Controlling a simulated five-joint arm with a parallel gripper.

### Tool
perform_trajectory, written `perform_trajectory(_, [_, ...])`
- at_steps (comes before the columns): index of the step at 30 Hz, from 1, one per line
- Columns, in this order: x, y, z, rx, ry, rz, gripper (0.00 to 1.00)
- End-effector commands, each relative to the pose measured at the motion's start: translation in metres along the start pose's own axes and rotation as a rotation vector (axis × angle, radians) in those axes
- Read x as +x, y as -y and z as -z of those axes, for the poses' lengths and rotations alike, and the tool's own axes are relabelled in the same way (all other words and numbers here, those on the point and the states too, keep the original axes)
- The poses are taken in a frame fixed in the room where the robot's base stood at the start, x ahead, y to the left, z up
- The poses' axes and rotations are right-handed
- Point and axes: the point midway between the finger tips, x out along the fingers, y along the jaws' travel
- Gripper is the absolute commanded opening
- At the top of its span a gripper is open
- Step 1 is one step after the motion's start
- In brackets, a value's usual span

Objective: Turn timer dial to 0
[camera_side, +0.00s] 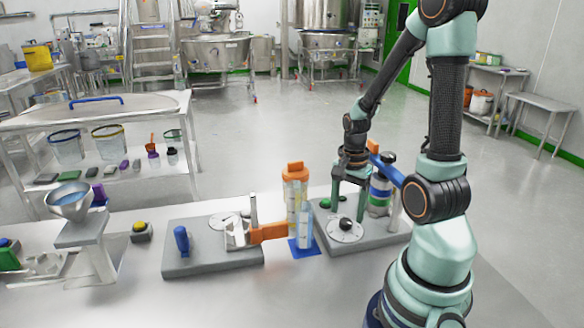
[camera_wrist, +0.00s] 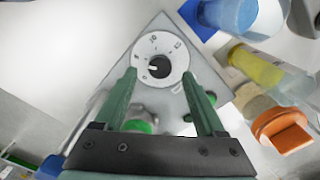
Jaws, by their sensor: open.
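The timer dial is a white round face (camera_wrist: 148,45) with printed numbers and a black knob (camera_wrist: 156,68) at its centre. In the side view the dial face (camera_side: 333,237) lies on a grey base plate, with the black knob (camera_side: 345,223) standing up from it. My gripper (camera_wrist: 159,75) is open; its two green fingers come to either side of the dial in the wrist view. In the side view my gripper (camera_side: 349,204) points down, just above the knob. I cannot tell whether a finger touches it, or exactly where the knob's mark points.
Left of the dial stand a clear bottle (camera_side: 305,229) on a blue mat (camera_side: 300,252) and a tall orange-topped cylinder (camera_side: 295,185). A grey board with a blue handle (camera_side: 182,240) lies further left. The front table area is clear.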

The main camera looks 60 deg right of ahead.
Motion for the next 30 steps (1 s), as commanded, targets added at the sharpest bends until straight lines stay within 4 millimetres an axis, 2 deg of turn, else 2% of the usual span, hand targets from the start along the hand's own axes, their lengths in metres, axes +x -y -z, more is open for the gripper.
perform_trajectory(3, [0.014,-0.001,-0.001,-0.001,0.002,-0.003,0.72])
perform_trajectory(7, [0.023,-0.001,-0.001,-0.001,0.002,-0.003,0.72])
perform_trajectory(19, [0.028,0.0,0.0,-0.001,0.0,0.0,0.72])
perform_trajectory(20, [0.028,0.0,0.0,-0.001,0.0,0.0,0.64])
perform_trajectory(21, [0.028,0.0,0.0,-0.001,0.0,0.0,0.49])
perform_trajectory(25, [0.028,0.0,0.0,-0.001,0.0,0.0,0.0])
perform_trajectory(30, [0.028,0.0,0.0,-0.004,0.0,0.0,0.0])
